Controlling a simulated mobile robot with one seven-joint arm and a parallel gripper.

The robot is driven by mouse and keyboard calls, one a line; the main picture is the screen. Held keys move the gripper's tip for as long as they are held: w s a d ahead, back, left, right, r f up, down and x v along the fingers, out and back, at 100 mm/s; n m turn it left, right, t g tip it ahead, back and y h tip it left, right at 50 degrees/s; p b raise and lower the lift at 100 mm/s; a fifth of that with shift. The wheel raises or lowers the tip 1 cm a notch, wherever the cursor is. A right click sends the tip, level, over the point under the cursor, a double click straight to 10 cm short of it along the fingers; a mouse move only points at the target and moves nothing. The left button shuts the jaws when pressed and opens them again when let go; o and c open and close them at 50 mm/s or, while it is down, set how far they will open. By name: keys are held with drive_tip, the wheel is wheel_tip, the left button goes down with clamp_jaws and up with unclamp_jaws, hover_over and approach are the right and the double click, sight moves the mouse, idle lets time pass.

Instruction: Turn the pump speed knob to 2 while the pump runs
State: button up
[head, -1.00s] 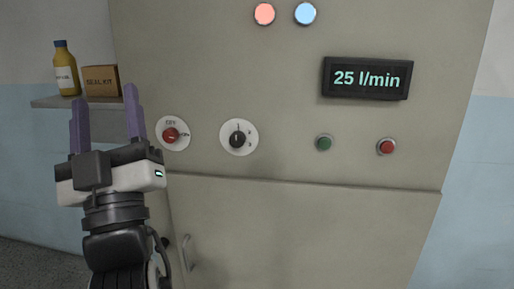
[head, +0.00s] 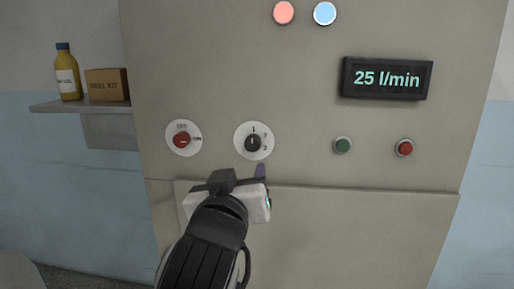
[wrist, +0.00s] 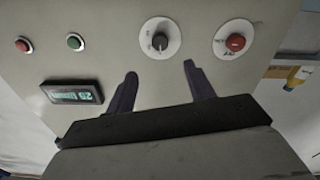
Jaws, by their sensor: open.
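The pump speed knob (head: 253,143) is black on a round white dial with numbers, on the beige cabinet front. Its pointer appears to be up, near the 1. The display (head: 387,79) reads 25 l/min. My gripper (head: 241,178) is just below the knob in the head view, with one purple finger showing and the other hidden. In the wrist view my gripper (wrist: 160,70) is open and empty, its two fingers apart. The knob (wrist: 160,41) shows beyond the gap between them, and no finger appears to touch it.
A red OFF/ON switch (head: 181,140) sits left of the knob. A green button (head: 343,146) and a red button (head: 404,148) are to its right. A pink lamp (head: 284,13) and a blue lamp (head: 325,13) glow above. A shelf (head: 82,106) holds a bottle and a box.

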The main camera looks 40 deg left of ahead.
sight(252, 145)
drive_tip(key=p+x, duration=0.7)
drive_tip(key=x, duration=0.6)
drive_tip(key=shift+w+a, duration=0.1)
drive_tip(key=shift+w, duration=0.15)
drive_tip(key=shift+c, duration=0.3)
drive_tip(key=c, duration=0.9)
drive_tip(key=shift+m, duration=0.3)
drive_tip(key=m+b, duration=0.3)
drive_tip(key=m, duration=0.1)
drive_tip(key=shift+f, duration=0.1)
drive_tip(key=m+b, duration=0.2)
drive_tip(key=m, duration=0.5)
drive_tip(key=shift+b, duration=0.35)
